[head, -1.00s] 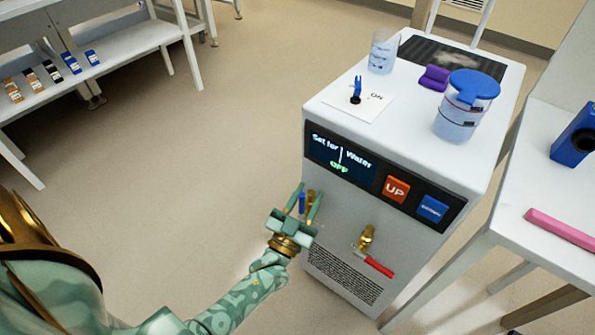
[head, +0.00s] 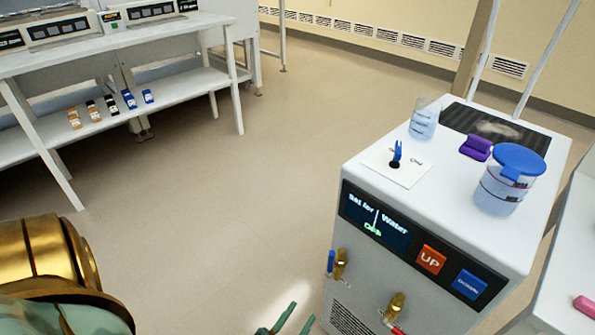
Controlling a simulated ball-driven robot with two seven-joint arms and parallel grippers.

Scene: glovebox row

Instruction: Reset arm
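My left gripper (head: 294,318) shows only its green fingertips at the bottom edge, with a gap between them and nothing seen in it. The rest of that gripper is cut off by the frame. It is below and to the left of the blue-handled brass valve (head: 340,264) on the white machine (head: 362,282), apart from it. The blue handle (head: 331,262) stands upright. My green and gold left arm fills the lower left corner. My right gripper is out of view.
The machine has a dark display (head: 375,222), an orange UP button (head: 431,260) and a blue button (head: 469,284). A blue-lidded jar (head: 503,190), a purple object (head: 476,148) and a beaker (head: 424,122) stand on top. A bench (head: 125,45) is at left; open floor lies between.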

